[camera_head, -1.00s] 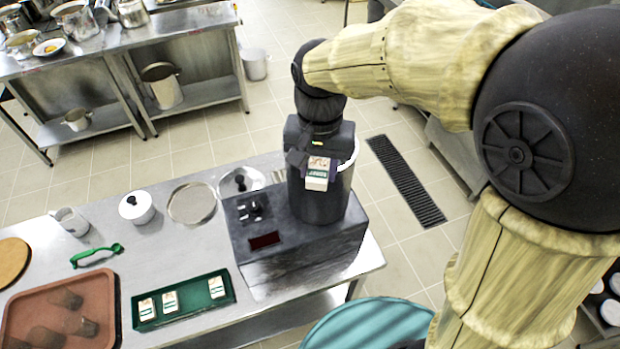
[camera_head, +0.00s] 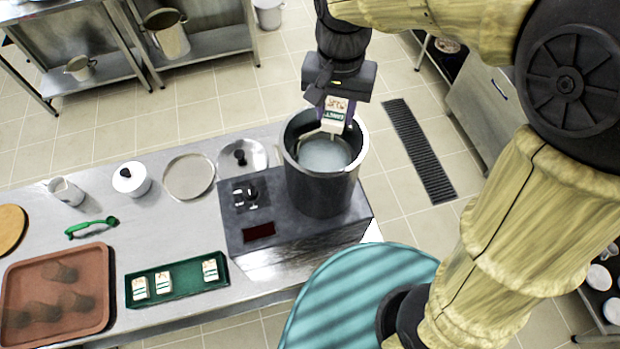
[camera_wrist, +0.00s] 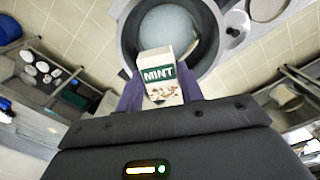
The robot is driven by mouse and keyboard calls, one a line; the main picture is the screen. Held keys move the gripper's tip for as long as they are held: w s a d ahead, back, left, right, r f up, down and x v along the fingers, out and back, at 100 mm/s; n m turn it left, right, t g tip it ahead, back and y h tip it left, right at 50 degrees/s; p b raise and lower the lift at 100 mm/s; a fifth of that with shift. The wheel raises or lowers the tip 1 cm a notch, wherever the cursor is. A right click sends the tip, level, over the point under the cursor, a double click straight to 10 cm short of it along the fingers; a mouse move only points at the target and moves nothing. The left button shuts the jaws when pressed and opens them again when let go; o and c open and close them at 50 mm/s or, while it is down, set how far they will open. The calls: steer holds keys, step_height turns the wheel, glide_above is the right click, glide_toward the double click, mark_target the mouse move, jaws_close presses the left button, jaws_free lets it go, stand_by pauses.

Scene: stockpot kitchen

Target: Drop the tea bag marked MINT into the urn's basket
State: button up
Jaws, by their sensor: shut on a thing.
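My gripper (camera_head: 338,112) is shut on a small white and green tea bag packet (camera_head: 335,122). The wrist view shows MINT on the packet (camera_wrist: 160,74), between my purple fingers (camera_wrist: 160,92). The urn (camera_head: 322,190) is a dark metal cylinder, open at the top, on a grey base. In the head view the packet overlaps the far part of its mouth. In the wrist view it overlaps the near rim of the urn (camera_wrist: 210,62). A pale round surface (camera_head: 325,154) shows inside; I cannot tell whether it is the basket. The packet's exact height above the rim is unclear.
A green tray (camera_head: 190,291) on the counter holds three similar packets. A teal round seat (camera_head: 350,300) is in front.

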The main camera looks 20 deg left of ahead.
step_height(320, 180, down, 6)
steer(key=b, duration=0.5)
steer(key=o, duration=1)
step_height(320, 180, up, 17)
steer(key=b, duration=0.2)
steer(key=shift+r+b, duration=0.2)
steer(key=shift+b, duration=0.1)
